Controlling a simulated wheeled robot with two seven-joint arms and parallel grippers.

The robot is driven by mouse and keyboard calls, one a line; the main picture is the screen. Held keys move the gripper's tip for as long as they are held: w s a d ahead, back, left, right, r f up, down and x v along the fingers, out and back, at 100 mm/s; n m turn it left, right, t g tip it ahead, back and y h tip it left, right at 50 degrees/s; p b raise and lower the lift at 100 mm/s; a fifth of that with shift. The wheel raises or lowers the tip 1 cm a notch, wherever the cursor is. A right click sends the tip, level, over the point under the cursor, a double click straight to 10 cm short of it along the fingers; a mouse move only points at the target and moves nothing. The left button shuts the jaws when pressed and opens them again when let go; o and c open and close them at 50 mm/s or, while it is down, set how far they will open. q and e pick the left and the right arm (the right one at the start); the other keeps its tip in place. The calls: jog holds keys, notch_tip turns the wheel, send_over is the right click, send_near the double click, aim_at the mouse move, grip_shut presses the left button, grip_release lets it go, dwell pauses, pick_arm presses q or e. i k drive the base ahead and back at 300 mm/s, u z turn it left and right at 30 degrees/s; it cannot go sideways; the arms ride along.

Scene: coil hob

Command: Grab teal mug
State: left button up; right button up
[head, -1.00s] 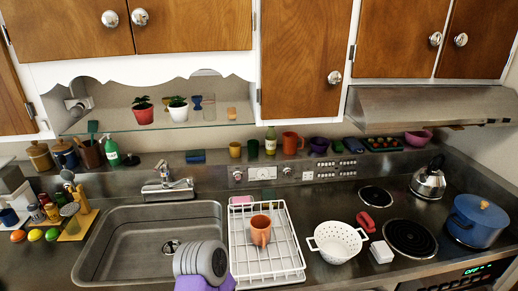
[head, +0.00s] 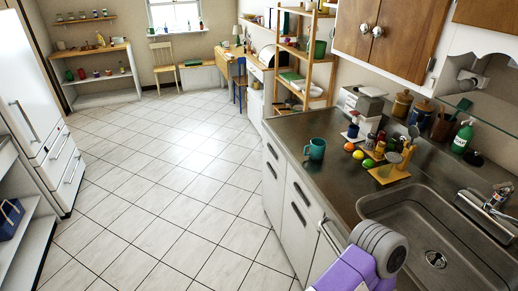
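The teal mug (head: 315,149) stands upright on the steel counter, near its front edge toward the far left end. It is left of the small coloured fruits and apart from other things. One of my arms, with a grey rounded joint and a purple link, shows at the bottom right over the sink's front edge. No gripper fingers show in the head view, so neither gripper's opening can be seen.
The sink (head: 380,215) lies nearer me than the mug. Fruits (head: 358,155), a yellow rack (head: 388,174) and a white appliance (head: 362,108) stand to its right. The tiled floor (head: 170,190) on the left is open. Wooden shelves (head: 305,60) stand beyond the counter.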

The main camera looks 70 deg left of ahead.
aim_at(314, 150)
jog(key=u, duration=2.4)
jog(key=i, duration=0.55)
jog(key=u, duration=0.55)
jog(key=i, duration=1.05)
jog(key=z, duration=0.4)
